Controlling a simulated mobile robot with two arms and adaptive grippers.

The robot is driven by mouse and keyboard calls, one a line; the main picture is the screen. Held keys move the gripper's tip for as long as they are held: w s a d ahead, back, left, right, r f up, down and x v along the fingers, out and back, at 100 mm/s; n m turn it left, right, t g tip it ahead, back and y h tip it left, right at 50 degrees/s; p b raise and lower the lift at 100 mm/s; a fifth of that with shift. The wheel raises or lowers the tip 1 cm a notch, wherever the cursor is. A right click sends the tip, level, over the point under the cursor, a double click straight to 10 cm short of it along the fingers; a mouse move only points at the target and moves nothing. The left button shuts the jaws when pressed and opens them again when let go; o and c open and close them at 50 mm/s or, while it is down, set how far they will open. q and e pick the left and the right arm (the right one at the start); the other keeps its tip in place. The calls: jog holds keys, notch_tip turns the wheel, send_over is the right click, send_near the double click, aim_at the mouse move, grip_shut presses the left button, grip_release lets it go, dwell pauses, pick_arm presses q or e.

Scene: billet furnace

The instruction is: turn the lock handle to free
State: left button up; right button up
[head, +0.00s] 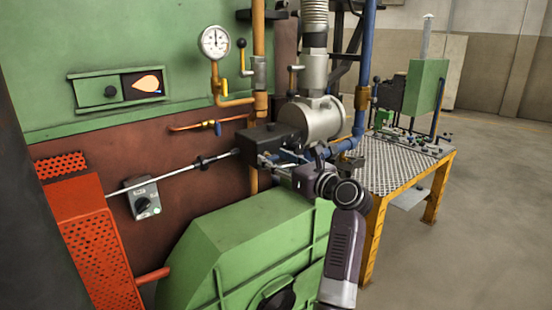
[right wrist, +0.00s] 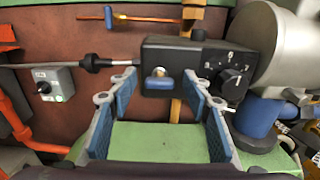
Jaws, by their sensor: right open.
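A black box-shaped actuator (head: 268,137) sits at the end of a metal rod, beside the grey cylinder. In the right wrist view the black box (right wrist: 180,58) has a short blue handle with a metal stub (right wrist: 158,82) low on its front, which looks like the lock handle. A black dial (right wrist: 236,76) with small markings is at its right end. My right gripper (right wrist: 158,92) is open, with its blue-padded fingers on either side of the handle in that view. Contact cannot be told. In the head view my right gripper (head: 286,160) is just below the box. My left gripper is not in view.
A grey switch box (head: 144,200) with a black knob is on the wall at left. The green housing (head: 240,245) lies below my gripper. Blue pipe (head: 362,110) and the grey cylinder (head: 316,118) crowd the right. A metal-topped table (head: 400,168) stands beyond.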

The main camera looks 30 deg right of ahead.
jog(key=c, duration=1.2)
jog(key=shift+o, duration=0.2)
jog(key=shift+n, duration=0.4)
jog(key=n+p, duration=0.1)
jog(key=n, duration=0.1)
jog(key=shift+a+n, duration=0.1)
jog(key=shift+n, duration=0.2)
jog(key=n, duration=0.3)
jog(key=shift+n+p, duration=0.4)
jog(key=n, duration=0.5)
jog(key=shift+a+f, duration=0.1)
jog(key=shift+f, duration=0.1)
jog(key=n+b, duration=0.1)
jog(key=n, duration=0.4)
jog(key=shift+a+f+n, duration=0.1)
jog(key=shift+n, duration=0.3)
